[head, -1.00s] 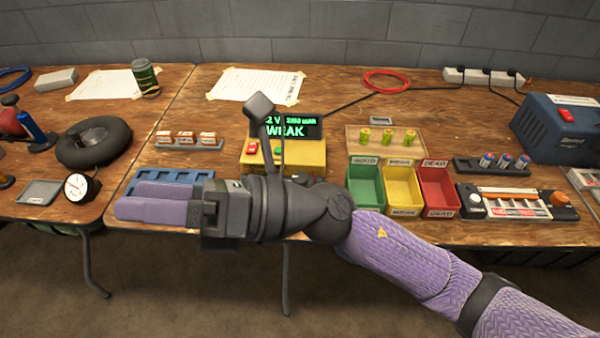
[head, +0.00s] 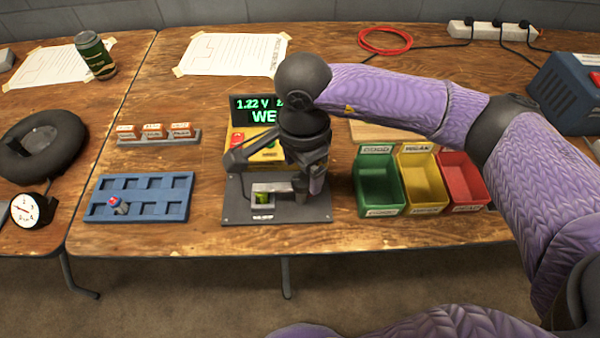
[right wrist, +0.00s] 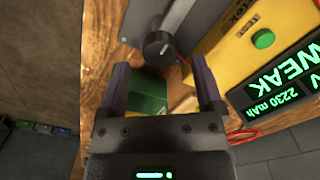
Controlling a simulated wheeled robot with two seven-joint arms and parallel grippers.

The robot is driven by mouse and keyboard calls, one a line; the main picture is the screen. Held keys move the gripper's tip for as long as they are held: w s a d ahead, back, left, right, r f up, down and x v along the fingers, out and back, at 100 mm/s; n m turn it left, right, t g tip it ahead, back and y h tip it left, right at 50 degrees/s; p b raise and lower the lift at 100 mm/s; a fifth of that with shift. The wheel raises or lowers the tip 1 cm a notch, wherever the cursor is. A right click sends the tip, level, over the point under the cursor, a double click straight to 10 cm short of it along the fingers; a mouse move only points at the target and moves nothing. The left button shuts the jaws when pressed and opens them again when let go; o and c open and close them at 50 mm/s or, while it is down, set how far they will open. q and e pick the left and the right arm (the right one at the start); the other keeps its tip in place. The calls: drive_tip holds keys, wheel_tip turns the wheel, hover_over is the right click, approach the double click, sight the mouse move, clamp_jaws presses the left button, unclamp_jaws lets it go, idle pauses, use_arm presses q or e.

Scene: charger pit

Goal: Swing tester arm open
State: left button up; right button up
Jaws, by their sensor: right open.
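The tester has a yellow box (head: 270,155) with a green-lit display reading WEAK (head: 262,112), and a dark grey base plate (head: 240,207) in front. A grey tester arm (head: 271,187) lies across the plate, over a small green cell (head: 263,198). My right gripper (head: 317,183) points down over the plate's right side and partly hides the arm's right end. In the right wrist view its fingers (right wrist: 160,72) are apart with nothing held between them. A dark round knob (right wrist: 158,45) shows just beyond the fingertips, beside the plate. My left gripper is not in view.
Green (head: 380,185), yellow (head: 422,180) and red (head: 462,178) bins stand close to the right of the plate. A blue tray (head: 140,197) holding one cell lies to the left. Boxed cells (head: 155,133) sit behind it.

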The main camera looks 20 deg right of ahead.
wheel_tip(320, 180, down, 2)
drive_tip(key=shift+f, duration=0.15)
clamp_jaws()
idle(0.6)
